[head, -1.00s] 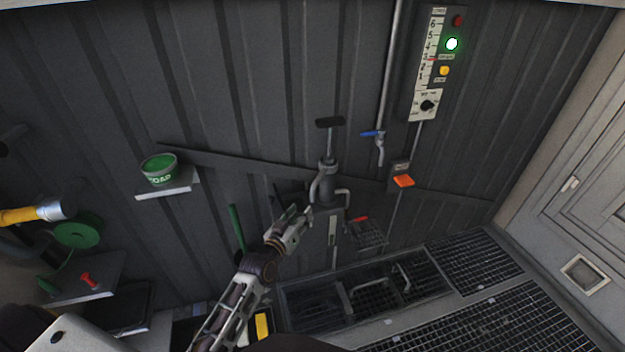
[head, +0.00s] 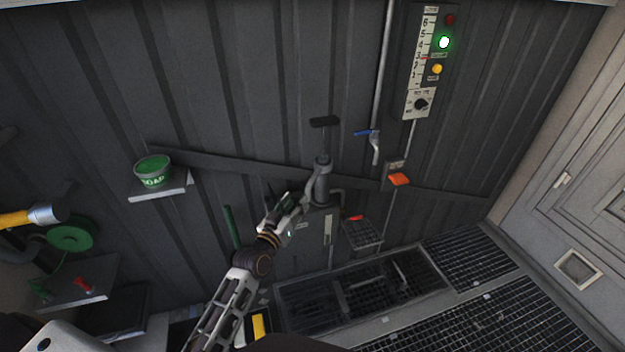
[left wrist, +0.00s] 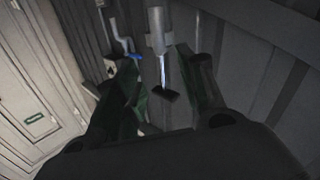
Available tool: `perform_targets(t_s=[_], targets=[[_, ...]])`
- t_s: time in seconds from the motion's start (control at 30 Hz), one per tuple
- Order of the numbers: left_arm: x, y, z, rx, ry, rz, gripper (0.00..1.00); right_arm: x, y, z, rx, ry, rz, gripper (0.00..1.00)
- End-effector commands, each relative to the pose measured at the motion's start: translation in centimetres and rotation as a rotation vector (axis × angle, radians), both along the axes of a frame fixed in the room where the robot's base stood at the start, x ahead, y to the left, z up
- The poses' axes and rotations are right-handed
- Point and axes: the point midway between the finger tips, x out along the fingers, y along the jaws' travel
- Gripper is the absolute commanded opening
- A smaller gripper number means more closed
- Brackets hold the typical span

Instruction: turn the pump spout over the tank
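The grey hand pump (head: 322,184) stands upright against the back wall, with a dark T-shaped handle (head: 324,122) on top. A short bent pipe (head: 340,192) comes off its right side. A grey box with a pale vertical strip (head: 327,230), perhaps the tank, is below it. My left gripper (head: 304,190) is at the pump's left side and covers part of it. In the left wrist view its fingers (left wrist: 163,88) are spread, with the pump body (left wrist: 158,32) and handle showing beyond the gap; contact cannot be told. My right gripper is not in view.
A blue-handled valve (head: 366,133) and an orange switch (head: 399,179) are on the wall right of the pump. A green soap tub (head: 153,171) sits on a left shelf. Floor grating (head: 475,265) lies right.

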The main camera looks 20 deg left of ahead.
Motion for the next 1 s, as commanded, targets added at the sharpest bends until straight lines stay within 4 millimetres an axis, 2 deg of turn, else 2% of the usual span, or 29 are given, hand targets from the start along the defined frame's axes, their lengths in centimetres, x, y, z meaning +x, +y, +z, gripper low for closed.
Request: perform_targets(t_s=[0.27,0.67,1.0], targets=[[1.7,-0.2,0.1,-0.002,-0.002,0.0,0.4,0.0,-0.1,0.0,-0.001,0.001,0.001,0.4],[4.9,-0.7,0.1,-0.001,-0.001,-0.001,0.4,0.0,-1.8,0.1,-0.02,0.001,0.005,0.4],[7.5,-1.1,0.1,-0.002,-0.001,-0.001,0.4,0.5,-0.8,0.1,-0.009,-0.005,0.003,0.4]])
